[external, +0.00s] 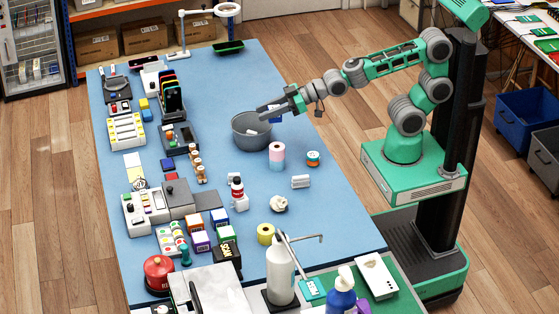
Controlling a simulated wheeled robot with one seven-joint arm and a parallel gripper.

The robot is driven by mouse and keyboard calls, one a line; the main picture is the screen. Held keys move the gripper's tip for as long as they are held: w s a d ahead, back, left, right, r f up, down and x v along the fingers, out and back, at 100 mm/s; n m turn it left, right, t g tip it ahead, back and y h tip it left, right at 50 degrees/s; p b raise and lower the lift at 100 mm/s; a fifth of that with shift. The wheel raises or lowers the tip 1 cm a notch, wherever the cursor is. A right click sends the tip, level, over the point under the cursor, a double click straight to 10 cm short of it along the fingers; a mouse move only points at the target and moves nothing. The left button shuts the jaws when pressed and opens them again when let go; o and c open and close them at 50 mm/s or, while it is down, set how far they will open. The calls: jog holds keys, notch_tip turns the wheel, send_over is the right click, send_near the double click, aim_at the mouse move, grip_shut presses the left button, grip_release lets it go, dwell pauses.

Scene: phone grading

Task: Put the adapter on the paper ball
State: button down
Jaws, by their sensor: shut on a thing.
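My gripper (264,112) is over the round grey bin (239,143), near its right rim. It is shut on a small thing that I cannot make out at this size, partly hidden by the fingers. A whitish crumpled lump (279,204), which looks like the paper ball, lies on the blue table mat right of the middle. A small dark spot shows on it. A small white block (301,181) lies apart from it, above and to the right; I cannot tell if it is the adapter.
A pink and white roll stack (277,156) and a small teal and orange roll (313,158) stand near the bin. The mat's right side is mostly clear.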

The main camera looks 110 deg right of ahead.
jog(key=s+a+n+g+y, duration=0.1)
jog(key=s+a+n+y, duration=0.25)
jog(key=a, duration=0.35)
jog(key=s+a+r+n+g+y, duration=0.1)
jog(key=s+a+n+y, duration=0.2)
jog(key=a, duration=0.4)
jog(key=s+a+n+g+y, duration=0.1)
jog(key=a+n+g+y, duration=0.1)
jog(key=a+n+y, duration=0.45)
jog(key=m+h, duration=0.1)
jog(key=m, duration=0.2)
send_over(279, 203)
jog(key=w, duration=0.1)
notch_tip(279, 203, down, 10)
jog(key=r, duration=0.1)
jog(key=shift+w+a+f, duration=0.1)
jog(key=shift+w+f, duration=0.05)
jog(key=shift+f, duration=0.85)
jog(key=shift+w+a+f, duration=0.1)
jog(key=shift+w+f, duration=0.05)
jog(key=shift+f, duration=0.85)
jog(key=c, duration=1)
grip_release()
